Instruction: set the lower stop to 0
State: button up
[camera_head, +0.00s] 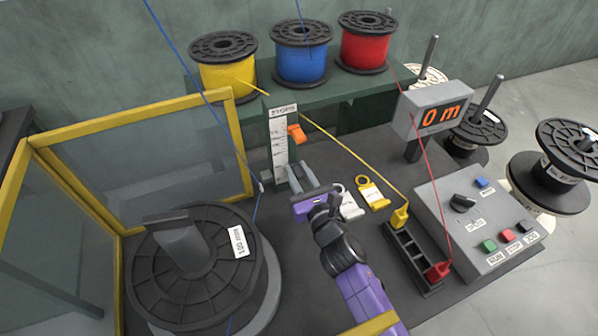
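The upright scale (279,150), headed STOPS, stands mid-table on a dark green post. An orange stop (296,132) sticks out from its upper part. My gripper (297,168), with a purple body and grey fingers, points at the scale's lower right side, below the orange stop. Its fingers show a gap between them. Whether they touch the post or hold a small part there is too small to tell.
Yellow (223,65), blue (301,52) and red (364,42) spools stand on the rear shelf. At right are a display (433,112) reading 0 m and a control box (480,225). Tags (372,196) lie beside my gripper.

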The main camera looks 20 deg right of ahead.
jog(key=shift+d, duration=0.15)
grip_shut()
jog(key=shift+d, duration=0.25)
dwell(0.6)
jog(key=shift+f, duration=0.1)
notch_tip(320, 180, down, 4)
jog(key=b, duration=0.4)
jog(key=shift+d+f, duration=0.1)
jog(key=shift+f, duration=0.15)
jog(key=shift+s, duration=0.1)
jog(key=o, duration=0.8)
grip_release()
jog(key=shift+a, duration=0.25)
